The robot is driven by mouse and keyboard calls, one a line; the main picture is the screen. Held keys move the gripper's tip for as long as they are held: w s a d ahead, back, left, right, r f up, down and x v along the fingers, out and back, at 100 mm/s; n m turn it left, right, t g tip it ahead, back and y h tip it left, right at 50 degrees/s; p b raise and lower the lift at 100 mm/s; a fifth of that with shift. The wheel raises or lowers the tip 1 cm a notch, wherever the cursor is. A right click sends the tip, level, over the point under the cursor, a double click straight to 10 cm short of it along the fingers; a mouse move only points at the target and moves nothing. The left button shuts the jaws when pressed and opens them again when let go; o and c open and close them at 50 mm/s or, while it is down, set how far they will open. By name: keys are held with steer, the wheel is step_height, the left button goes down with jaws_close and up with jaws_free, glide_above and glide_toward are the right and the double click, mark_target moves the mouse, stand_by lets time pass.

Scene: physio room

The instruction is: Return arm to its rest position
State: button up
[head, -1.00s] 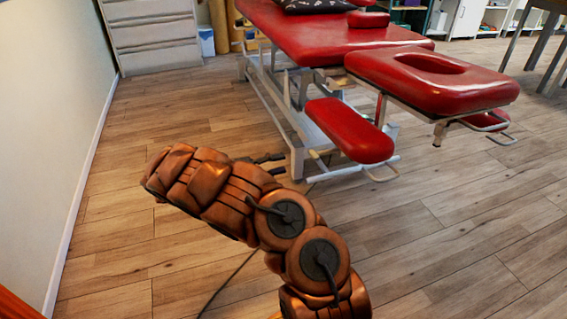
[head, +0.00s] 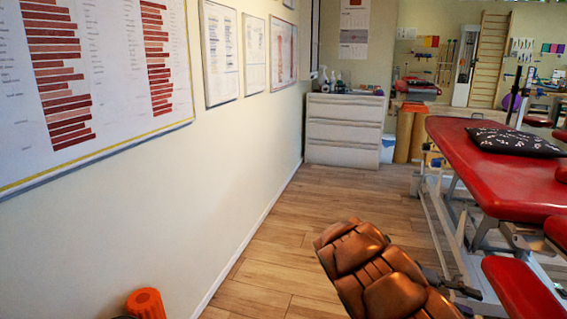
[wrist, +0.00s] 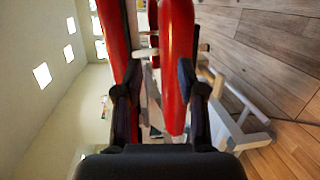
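My copper-coloured arm (head: 385,280) rises from the bottom of the head view, to the right of the middle. Dark finger parts of my gripper (head: 455,287) show just past its right side, in front of the treatment table's frame. In the wrist view my gripper (wrist: 155,80) has its two dark fingers apart, with nothing held between them. Red padding (wrist: 176,60) of the table shows beyond and between the fingers, turned sideways in the picture.
The red treatment table (head: 480,165) stands at the right, with a black patterned pillow (head: 515,141) on it. A drawer cabinet (head: 344,130) stands at the back. An orange roller (head: 146,303) is at lower left by the wall. Wooden floor (head: 290,240) lies clear between wall and table.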

steer(key=s+a+r+y+p, duration=0.3)
steer(key=s+r+p, duration=0.45)
steer(key=r, duration=0.25)
steer(key=s+a+r+y+p, duration=0.35)
steer(key=s+r+p, duration=0.4)
steer(key=r, duration=0.35)
steer(key=s+a+r+n+t+y+p, duration=0.2)
steer(key=s+a+r+t+y+p, duration=0.1)
steer(key=s+a+r+p, duration=0.3)
steer(key=s+a+r+n+t+y+p, duration=0.2)
steer(key=s+a+r+y+p, duration=0.3)
steer(key=a+r+p, duration=0.5)
steer(key=s+a+p, duration=0.1)
steer(key=a+p, duration=0.2)
steer(key=shift+a+t, duration=0.25)
steer(key=shift+t, duration=0.15)
steer(key=shift+s, duration=0.1)
